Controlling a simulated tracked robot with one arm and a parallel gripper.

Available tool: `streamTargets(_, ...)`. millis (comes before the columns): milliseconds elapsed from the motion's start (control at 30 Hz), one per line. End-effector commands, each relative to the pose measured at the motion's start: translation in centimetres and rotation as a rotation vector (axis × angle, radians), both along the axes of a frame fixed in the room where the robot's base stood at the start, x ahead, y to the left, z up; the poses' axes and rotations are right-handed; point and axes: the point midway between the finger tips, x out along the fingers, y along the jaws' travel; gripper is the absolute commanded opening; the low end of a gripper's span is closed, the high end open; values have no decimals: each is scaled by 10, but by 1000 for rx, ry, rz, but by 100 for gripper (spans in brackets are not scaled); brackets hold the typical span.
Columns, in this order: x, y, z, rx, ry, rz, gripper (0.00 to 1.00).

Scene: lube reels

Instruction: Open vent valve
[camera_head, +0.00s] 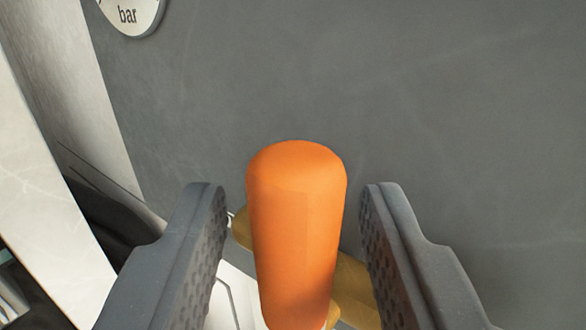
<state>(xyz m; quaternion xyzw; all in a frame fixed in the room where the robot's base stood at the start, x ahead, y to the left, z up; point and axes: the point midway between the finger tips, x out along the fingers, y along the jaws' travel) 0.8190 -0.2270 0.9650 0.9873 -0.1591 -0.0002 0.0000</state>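The vent valve shows as an orange handle (296,225) with a rounded end, in the lower middle of the head camera view. Behind it is a brass-coloured valve body (355,284), partly hidden by the handle and my right finger. My gripper (290,215) is open, with one dark ridged finger on each side of the handle. A gap shows between the handle and each finger, a little narrower on the right near the tips. The lower end of the handle meets the bottom of the picture.
A grey flat panel (450,110) fills the background. A round gauge marked "bar" (128,14) is at the top left. A pale upright edge (45,150) runs down the left side, with a dark curved part (105,210) beside it.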

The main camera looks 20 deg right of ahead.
Motion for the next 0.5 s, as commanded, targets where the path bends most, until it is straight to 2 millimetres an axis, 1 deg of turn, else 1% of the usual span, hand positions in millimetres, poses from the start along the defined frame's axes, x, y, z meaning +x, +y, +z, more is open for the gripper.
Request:
streamTargets(167, 7, -2, -1, 1, 2, 0, 38)
streamTargets(467, 8, -3, -1, 0, 1, 0, 38)
streamTargets(500, 8, -3, -1, 0, 1, 0, 30)
